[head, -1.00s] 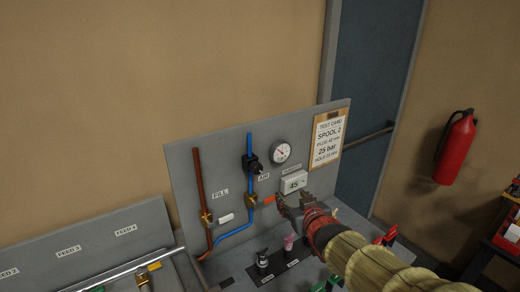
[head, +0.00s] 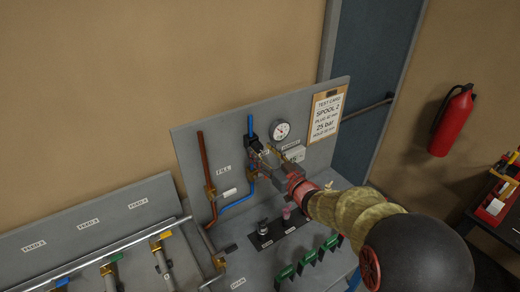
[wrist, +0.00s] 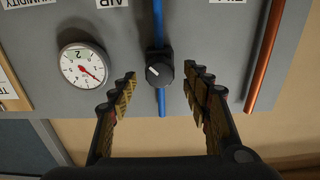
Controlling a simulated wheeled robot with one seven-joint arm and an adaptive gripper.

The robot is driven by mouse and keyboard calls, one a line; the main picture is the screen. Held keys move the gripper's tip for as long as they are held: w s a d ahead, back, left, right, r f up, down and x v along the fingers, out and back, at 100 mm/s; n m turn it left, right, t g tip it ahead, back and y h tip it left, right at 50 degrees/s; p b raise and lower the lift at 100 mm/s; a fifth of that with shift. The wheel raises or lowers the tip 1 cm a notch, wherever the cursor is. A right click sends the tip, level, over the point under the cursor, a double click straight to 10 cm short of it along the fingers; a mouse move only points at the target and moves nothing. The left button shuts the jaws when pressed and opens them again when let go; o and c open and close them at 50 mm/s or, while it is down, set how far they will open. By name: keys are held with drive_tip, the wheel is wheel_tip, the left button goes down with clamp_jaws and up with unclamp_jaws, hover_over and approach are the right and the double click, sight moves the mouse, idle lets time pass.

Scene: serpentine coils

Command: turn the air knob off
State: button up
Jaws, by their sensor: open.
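The air knob (wrist: 158,73) is a black round knob with a white pointer mark, on the blue air pipe (wrist: 160,22). In the wrist view, which looks inverted, my gripper (wrist: 160,78) is open, with one ribbed finger on each side of the knob. Gaps show between the fingers and the knob; I cannot tell how far ahead it lies. The white pointer slants to the upper left there. In the head view my gripper (head: 263,151) is just right of the black regulator (head: 249,138) and partly hides it.
A round gauge (wrist: 84,66) is beside the knob, and a copper pipe (wrist: 265,55) is on the other side.

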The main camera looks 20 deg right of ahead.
drive_tip(key=shift+x, duration=0.95)
drive_tip(key=c, duration=0.3)
drive_tip(key=c, duration=0.9)
